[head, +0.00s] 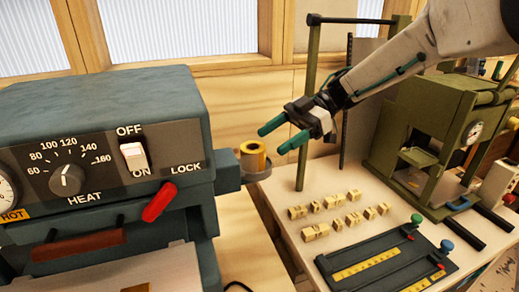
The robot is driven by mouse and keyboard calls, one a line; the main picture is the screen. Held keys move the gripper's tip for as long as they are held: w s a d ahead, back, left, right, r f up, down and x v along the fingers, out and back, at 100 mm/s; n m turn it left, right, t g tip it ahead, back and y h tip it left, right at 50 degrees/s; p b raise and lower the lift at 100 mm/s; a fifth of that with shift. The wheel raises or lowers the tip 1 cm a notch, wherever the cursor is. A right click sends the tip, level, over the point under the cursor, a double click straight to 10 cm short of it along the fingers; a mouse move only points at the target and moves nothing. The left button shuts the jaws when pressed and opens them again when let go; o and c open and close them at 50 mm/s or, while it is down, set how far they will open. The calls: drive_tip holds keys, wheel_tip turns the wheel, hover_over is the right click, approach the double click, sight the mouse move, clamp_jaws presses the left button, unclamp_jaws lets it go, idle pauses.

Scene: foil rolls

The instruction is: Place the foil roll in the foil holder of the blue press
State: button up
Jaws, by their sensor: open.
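The gold foil roll (252,157) stands upright in the grey round foil holder (261,175) on the right side of the blue press (150,85). The lower part of the roll is hidden by the holder's rim. My gripper (271,140) is open, with two green-tipped fingers pointing left and down. In the picture the fingertips are just right of and above the roll, with nothing between them. I cannot tell the exact gap in depth.
Several small wooden blocks (354,220) lie on the pale bench (285,215). A dark jig with yellow rulers (380,262) lies in front. A green post (308,100) stands behind my gripper. A green press (432,125) stands at right.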

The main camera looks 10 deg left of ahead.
drive_tip(key=w+d+r+m+t+y, duration=0.1)
drive_tip(key=w+d+r+m+t, duration=0.25)
drive_tip(key=w+r+t, duration=0.35)
drive_tip(key=w+d+r+m+t, duration=0.35)
drive_tip(key=w+r+t, duration=0.2)
drive_tip(key=t, duration=0.35)
drive_tip(key=s+d+r+m+t+h, duration=0.25)
drive_tip(key=d+m+t+h, duration=0.35)
drive_tip(key=d+m+h, duration=0.65)
drive_tip(key=s+d+f+m+g+h, duration=0.1)
drive_tip(key=s+d+f+m+g, duration=0.15)
drive_tip(key=s+d+f, duration=0.45)
drive_tip(key=s+d+f+m+g+h, duration=0.1)
drive_tip(key=s+d+f+g+h, duration=0.25)
drive_tip(key=s, duration=0.65)
drive_tip(key=s+a+f+g+y, duration=0.1)
drive_tip(key=s+f+g+y, duration=0.1)
drive_tip(key=s, duration=0.7)
drive_tip(key=s+a+f+m+g+y, duration=0.1)
drive_tip(key=s+f+g, duration=0.4)
drive_tip(key=s, duration=0.5)
drive_tip(key=shift+f+m+y, duration=0.3)
drive_tip(key=shift+f+y, duration=0.2)
drive_tip(key=shift+y, duration=0.3)
